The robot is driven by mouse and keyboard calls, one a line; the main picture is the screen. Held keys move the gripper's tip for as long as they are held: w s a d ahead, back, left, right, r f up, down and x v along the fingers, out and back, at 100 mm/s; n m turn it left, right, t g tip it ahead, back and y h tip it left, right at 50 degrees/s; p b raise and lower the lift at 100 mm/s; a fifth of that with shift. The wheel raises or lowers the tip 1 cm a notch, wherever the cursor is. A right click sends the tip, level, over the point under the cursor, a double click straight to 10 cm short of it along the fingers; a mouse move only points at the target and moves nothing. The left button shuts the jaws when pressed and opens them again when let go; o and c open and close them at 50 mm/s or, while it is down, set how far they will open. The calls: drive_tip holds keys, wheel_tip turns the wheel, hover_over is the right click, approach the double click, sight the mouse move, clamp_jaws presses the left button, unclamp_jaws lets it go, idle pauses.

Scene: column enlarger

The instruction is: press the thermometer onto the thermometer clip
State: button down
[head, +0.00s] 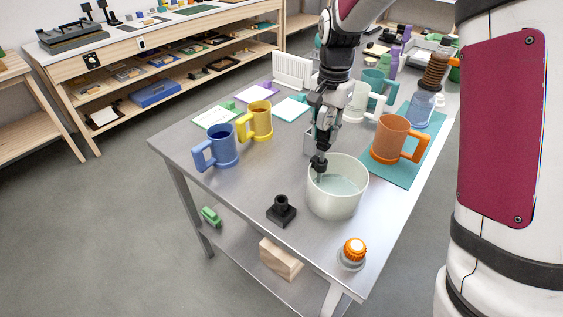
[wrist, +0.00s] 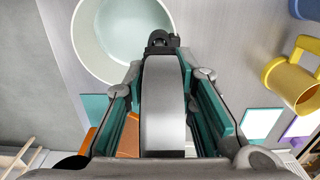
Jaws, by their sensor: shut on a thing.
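A small black part at the vessel rim (wrist: 160,40) looks like the thermometer clip. A thin stem seems to hang below it inside the vessel in the head view. The fingers partly hide the thermometer, and I cannot tell whether it is seated in the clip.
An orange mug (head: 392,140) on a teal mat stands right of the vessel. Blue (head: 222,148) and yellow (head: 259,120) mugs stand left. Bare metal tabletop lies left of the vessel.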

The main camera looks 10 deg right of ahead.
sight(329, 111)
drive_tip(key=shift+f, duration=1.4)
idle(0.4)
drive_tip(key=c, duration=1.2)
unclamp_jaws()
drive_tip(key=shift+c, duration=0.2)
drive_tip(key=shift+r, duration=0.1)
drive_tip(key=shift+r+p, duration=0.7)
drive_tip(key=shift+r, duration=3.2)
wheel_tip(329, 111, up, 12)
drive_tip(key=shift+s+d+r, duration=0.1)
